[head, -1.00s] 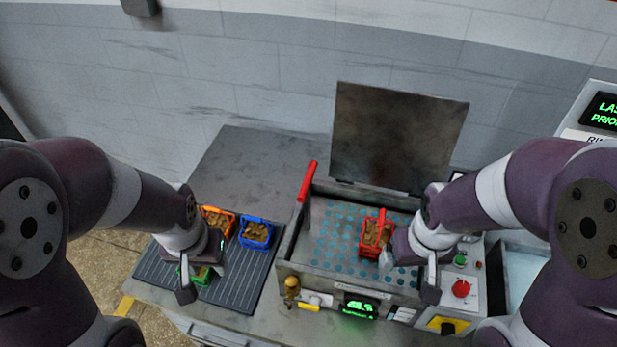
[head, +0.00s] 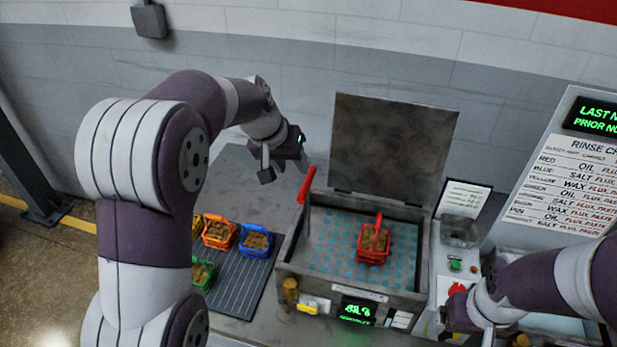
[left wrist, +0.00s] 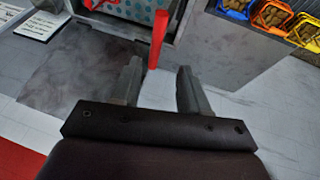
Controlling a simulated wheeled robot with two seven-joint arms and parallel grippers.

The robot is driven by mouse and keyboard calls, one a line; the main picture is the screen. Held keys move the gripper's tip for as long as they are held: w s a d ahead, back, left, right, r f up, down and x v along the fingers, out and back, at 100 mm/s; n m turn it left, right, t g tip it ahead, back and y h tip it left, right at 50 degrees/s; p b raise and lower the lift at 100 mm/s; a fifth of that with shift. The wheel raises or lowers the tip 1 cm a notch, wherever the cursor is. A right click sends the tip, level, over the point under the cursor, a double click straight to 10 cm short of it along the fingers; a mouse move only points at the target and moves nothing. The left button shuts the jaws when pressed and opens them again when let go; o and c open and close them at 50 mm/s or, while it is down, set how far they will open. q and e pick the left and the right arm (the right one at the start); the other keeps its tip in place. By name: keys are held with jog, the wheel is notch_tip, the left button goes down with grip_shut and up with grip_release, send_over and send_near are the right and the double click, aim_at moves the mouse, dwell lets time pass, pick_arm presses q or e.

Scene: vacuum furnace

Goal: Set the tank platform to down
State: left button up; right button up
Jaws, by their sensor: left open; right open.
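The tank (head: 290,270) is an open grey metal box with its lid (head: 390,145) raised behind it. Inside, the platform (head: 330,240) is a plate with teal holes, and a red basket (head: 373,243) of brown parts stands on it. A red lever (head: 306,184) sticks up at the tank's left rear edge. My left gripper (head: 277,167) is open, above and left of the lever. In the left wrist view the red lever (left wrist: 160,35) ends in line with the gap between the open fingertips (left wrist: 159,66). My right gripper (head: 472,326) is open by the control panel, partly hidden.
Orange (head: 218,232), blue (head: 257,240) and green (head: 203,274) baskets stand on a ribbed dark mat (head: 236,292) left of the tank. A red button (head: 457,289) sits on the panel. A rinse chart (head: 560,175) stands at right. The table behind the mat is clear.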

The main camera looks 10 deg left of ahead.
aim_at(305, 183)
pick_arm(q)
jog(key=p+x, duration=0.1)
jog(key=x, duration=0.2)
jog(key=d+p+x, duration=0.1)
jog(key=x, duration=0.2)
jog(key=shift+s+d, duration=0.15)
jog(key=shift+f, duration=0.25)
jog(key=shift+w+a+f, duration=0.4)
jog(key=shift+w, duration=0.05)
jog(key=c, duration=0.5)
jog(key=shift+s+d+r, duration=0.1)
jog(key=shift+d, duration=0.2)
grip_shut()
jog(key=shift+a, duration=0.1)
pick_arm(e)
jog(key=shift+s+d+r, duration=0.1)
jog(key=shift+d+r, duration=0.05)
jog(key=shift+r, duration=0.5)
jog(key=shift+d+r, duration=0.15)
jog(key=shift+r, duration=0.45)
